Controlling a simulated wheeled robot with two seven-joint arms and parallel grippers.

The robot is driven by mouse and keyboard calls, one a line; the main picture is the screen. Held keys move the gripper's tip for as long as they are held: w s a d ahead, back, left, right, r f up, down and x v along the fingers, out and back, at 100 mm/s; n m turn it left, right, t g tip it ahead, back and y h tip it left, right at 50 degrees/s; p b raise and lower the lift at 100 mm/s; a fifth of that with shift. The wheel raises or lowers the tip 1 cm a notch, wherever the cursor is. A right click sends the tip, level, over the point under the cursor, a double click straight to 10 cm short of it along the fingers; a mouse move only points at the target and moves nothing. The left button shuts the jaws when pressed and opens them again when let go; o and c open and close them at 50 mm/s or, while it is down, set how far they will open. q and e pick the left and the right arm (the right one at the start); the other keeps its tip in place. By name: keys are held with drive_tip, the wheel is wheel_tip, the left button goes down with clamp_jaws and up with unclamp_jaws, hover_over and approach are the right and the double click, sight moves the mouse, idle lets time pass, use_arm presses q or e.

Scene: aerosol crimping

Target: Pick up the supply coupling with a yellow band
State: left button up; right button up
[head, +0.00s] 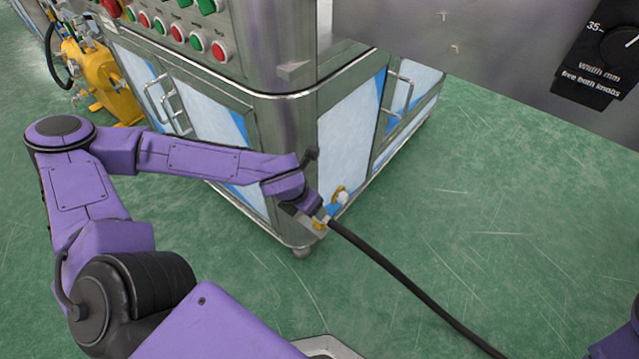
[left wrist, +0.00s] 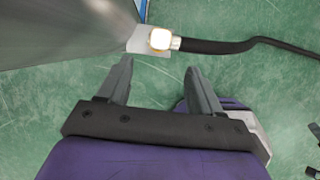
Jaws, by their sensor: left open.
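The supply coupling (head: 320,223) is a small fitting with a yellow band on the end of a black hose, low at the cabinet's near corner. In the left wrist view the coupling (left wrist: 161,39) shows as a bright, pale yellow-edged piece with a silver collar, just beyond the fingertips. My left gripper (left wrist: 158,65) is open and empty, with its two fingers apart and pointing at the coupling. In the head view my left gripper (head: 312,208) is beside the coupling and partly hides it. My right gripper is out of view.
The black hose (head: 415,288) runs from the coupling across the green floor to the lower right. A steel cabinet (head: 285,165) stands close behind the gripper, with a blue and brass fitting (head: 338,198) on its low side. A yellow machine (head: 105,75) stands at the left.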

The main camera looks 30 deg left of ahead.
use_arm(q)
drive_tip(key=b+x, duration=0.2)
drive_tip(key=x, duration=0.1)
drive_tip(key=b+x, duration=0.2)
drive_tip(key=x, duration=0.2)
drive_tip(key=b+x, duration=0.2)
drive_tip(key=x, duration=0.1)
drive_tip(key=shift+w, duration=0.5)
drive_tip(key=shift+a+r, duration=0.1)
drive_tip(key=shift+c, duration=0.3)
clamp_jaws()
